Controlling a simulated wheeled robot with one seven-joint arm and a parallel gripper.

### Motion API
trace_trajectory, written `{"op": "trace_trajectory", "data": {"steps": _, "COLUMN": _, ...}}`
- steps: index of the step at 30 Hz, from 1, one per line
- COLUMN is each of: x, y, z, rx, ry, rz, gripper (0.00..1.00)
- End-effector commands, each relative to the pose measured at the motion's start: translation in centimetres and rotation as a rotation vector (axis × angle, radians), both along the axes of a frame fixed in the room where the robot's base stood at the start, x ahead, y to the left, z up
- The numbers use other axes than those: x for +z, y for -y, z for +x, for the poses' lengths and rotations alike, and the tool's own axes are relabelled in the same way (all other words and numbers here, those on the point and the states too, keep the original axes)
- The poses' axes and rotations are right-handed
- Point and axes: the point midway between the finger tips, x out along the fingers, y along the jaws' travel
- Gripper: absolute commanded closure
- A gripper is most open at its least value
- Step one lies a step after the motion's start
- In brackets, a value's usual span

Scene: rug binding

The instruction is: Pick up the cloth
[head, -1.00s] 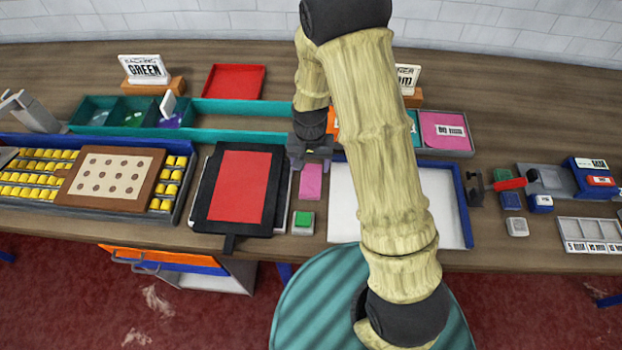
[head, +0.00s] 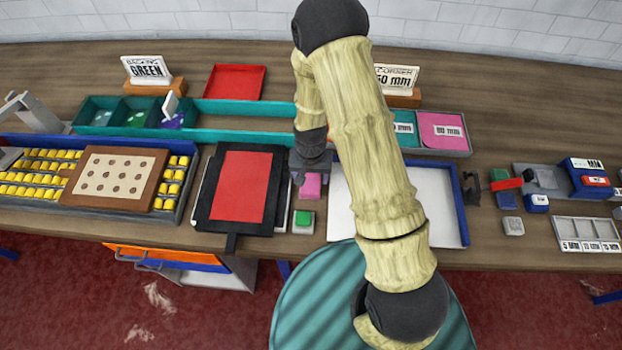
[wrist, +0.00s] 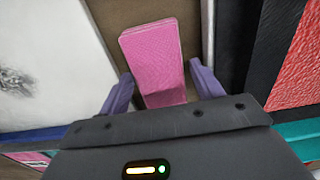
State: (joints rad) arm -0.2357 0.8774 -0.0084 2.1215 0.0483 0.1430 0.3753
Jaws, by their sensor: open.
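A pink rectangular piece that looks like folded cloth (head: 311,187) lies on the bench, between the black frame with a red panel and the white tray. In the wrist view the pink cloth (wrist: 152,55) has a fine woven surface and lies lengthwise between the two purple fingers. My gripper (head: 304,178) points down over its far part, which it hides in the head view. In the wrist view my gripper (wrist: 161,80) is open, with a finger on each side of the cloth and a gap beside each.
The black frame with red panel (head: 243,187) is close on the left, the white tray with blue rim (head: 440,200) close on the right. A green button box (head: 303,220) stands just in front. Teal bins (head: 230,107) and a card reading "50 mm" (head: 398,78) stand behind.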

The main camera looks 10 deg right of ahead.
Motion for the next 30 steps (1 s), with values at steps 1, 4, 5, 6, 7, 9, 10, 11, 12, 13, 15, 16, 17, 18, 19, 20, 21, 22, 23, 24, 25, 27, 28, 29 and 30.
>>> {"op": "trace_trajectory", "data": {"steps": 1, "x": 0.0, "y": 0.0, "z": 0.0, "rx": 0.000, "ry": 0.000, "rz": 0.000, "gripper": 0.35}}
{"op": "trace_trajectory", "data": {"steps": 4, "x": 0.0, "y": 0.0, "z": 0.0, "rx": 0.000, "ry": 0.000, "rz": 0.000, "gripper": 0.35}}
{"op": "trace_trajectory", "data": {"steps": 5, "x": 0.0, "y": 0.0, "z": 0.0, "rx": 0.000, "ry": 0.000, "rz": 0.000, "gripper": 0.35}}
{"op": "trace_trajectory", "data": {"steps": 6, "x": 0.0, "y": 0.0, "z": 0.0, "rx": 0.000, "ry": 0.000, "rz": 0.000, "gripper": 0.35}}
{"op": "trace_trajectory", "data": {"steps": 7, "x": 0.0, "y": 0.0, "z": 0.0, "rx": 0.000, "ry": 0.000, "rz": 0.000, "gripper": 0.35}}
{"op": "trace_trajectory", "data": {"steps": 9, "x": 0.0, "y": 0.0, "z": 0.0, "rx": 0.000, "ry": 0.000, "rz": 0.000, "gripper": 0.35}}
{"op": "trace_trajectory", "data": {"steps": 10, "x": 0.0, "y": 0.0, "z": 0.0, "rx": 0.000, "ry": 0.000, "rz": 0.000, "gripper": 0.35}}
{"op": "trace_trajectory", "data": {"steps": 11, "x": 0.0, "y": 0.0, "z": 0.0, "rx": 0.000, "ry": 0.000, "rz": 0.000, "gripper": 0.35}}
{"op": "trace_trajectory", "data": {"steps": 12, "x": 0.0, "y": 0.0, "z": 0.0, "rx": 0.000, "ry": 0.000, "rz": 0.000, "gripper": 0.42}}
{"op": "trace_trajectory", "data": {"steps": 13, "x": 0.0, "y": 0.0, "z": 0.0, "rx": 0.000, "ry": 0.000, "rz": 0.000, "gripper": 0.48}}
{"op": "trace_trajectory", "data": {"steps": 15, "x": 0.0, "y": 0.0, "z": 0.0, "rx": 0.000, "ry": 0.000, "rz": 0.000, "gripper": 0.62}}
{"op": "trace_trajectory", "data": {"steps": 16, "x": 0.0, "y": 0.0, "z": 0.0, "rx": 0.000, "ry": 0.000, "rz": 0.000, "gripper": 0.68}}
{"op": "trace_trajectory", "data": {"steps": 17, "x": 0.0, "y": 0.0, "z": 0.0, "rx": 0.000, "ry": 0.000, "rz": 0.000, "gripper": 0.68}}
{"op": "trace_trajectory", "data": {"steps": 18, "x": 0.0, "y": 0.0, "z": 0.0, "rx": 0.000, "ry": 0.000, "rz": 0.000, "gripper": 0.68}}
{"op": "trace_trajectory", "data": {"steps": 19, "x": 0.0, "y": 0.0, "z": 0.0, "rx": 0.000, "ry": 0.000, "rz": 0.000, "gripper": 0.69}}
{"op": "trace_trajectory", "data": {"steps": 20, "x": 0.0, "y": 0.0, "z": 0.0, "rx": 0.000, "ry": 0.000, "rz": 0.000, "gripper": 0.69}}
{"op": "trace_trajectory", "data": {"steps": 21, "x": 0.0, "y": 0.0, "z": 0.0, "rx": 0.000, "ry": 0.000, "rz": 0.000, "gripper": 0.69}}
{"op": "trace_trajectory", "data": {"steps": 22, "x": 0.0, "y": 0.0, "z": 0.0, "rx": 0.000, "ry": 0.000, "rz": 0.000, "gripper": 0.69}}
{"op": "trace_trajectory", "data": {"steps": 23, "x": 0.0, "y": 0.0, "z": 0.0, "rx": 0.000, "ry": 0.001, "rz": 0.000, "gripper": 0.69}}
{"op": "trace_trajectory", "data": {"steps": 24, "x": 0.1, "y": 0.0, "z": 0.0, "rx": 0.000, "ry": 0.001, "rz": 0.000, "gripper": 0.69}}
{"op": "trace_trajectory", "data": {"steps": 25, "x": 0.1, "y": 0.0, "z": 0.0, "rx": 0.000, "ry": 0.001, "rz": 0.000, "gripper": 0.69}}
{"op": "trace_trajectory", "data": {"steps": 27, "x": 0.4, "y": 0.0, "z": 0.1, "rx": 0.000, "ry": 0.002, "rz": 0.001, "gripper": 0.69}}
{"op": "trace_trajectory", "data": {"steps": 28, "x": 0.5, "y": 0.0, "z": 0.1, "rx": 0.000, "ry": 0.003, "rz": 0.000, "gripper": 0.69}}
{"op": "trace_trajectory", "data": {"steps": 29, "x": 0.7, "y": 0.0, "z": 0.1, "rx": 0.000, "ry": 0.003, "rz": 0.000, "gripper": 0.69}}
{"op": "trace_trajectory", "data": {"steps": 30, "x": 1.0, "y": 0.0, "z": 0.1, "rx": 0.000, "ry": 0.002, "rz": 0.000, "gripper": 0.69}}
